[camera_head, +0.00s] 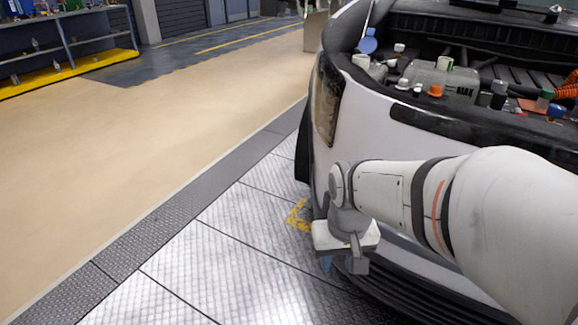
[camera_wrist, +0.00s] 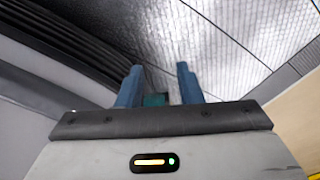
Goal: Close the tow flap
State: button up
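The white car (camera_head: 385,135) stands at the right with its engine bay open. I cannot make out the tow flap in either view; my arm covers part of the front bumper. My gripper (camera_head: 345,268) is low beside the bumper's front corner in the head view. In the wrist view my gripper (camera_wrist: 160,85) shows two blue fingers standing apart. A small teal patch (camera_wrist: 155,100) shows between the finger bases; I cannot tell what it is. No held object is clear. The dark slatted grille (camera_wrist: 65,45) lies to the left of the fingers.
Metal floor plates (camera_head: 215,265) lie beside the car, with a yellow corner mark (camera_head: 297,217) near the bumper. The tan floor (camera_head: 150,130) at the left is clear. A shelf with a yellow base (camera_head: 70,75) stands at the far left.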

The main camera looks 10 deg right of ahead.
jog(key=w+f+g+p, duration=0.1)
jog(key=w+f, duration=0.2)
jog(key=w, duration=0.6)
jog(key=w+f+p, duration=0.1)
jog(key=w+f, duration=0.2)
jog(key=w, duration=0.5)
notch_tip(320, 180, down, 8)
jog(key=b, duration=0.3)
jog(key=shift+w+f, duration=0.1)
jog(key=shift+w, duration=0.05)
grip_shut()
jog(key=shift+d, duration=0.1)
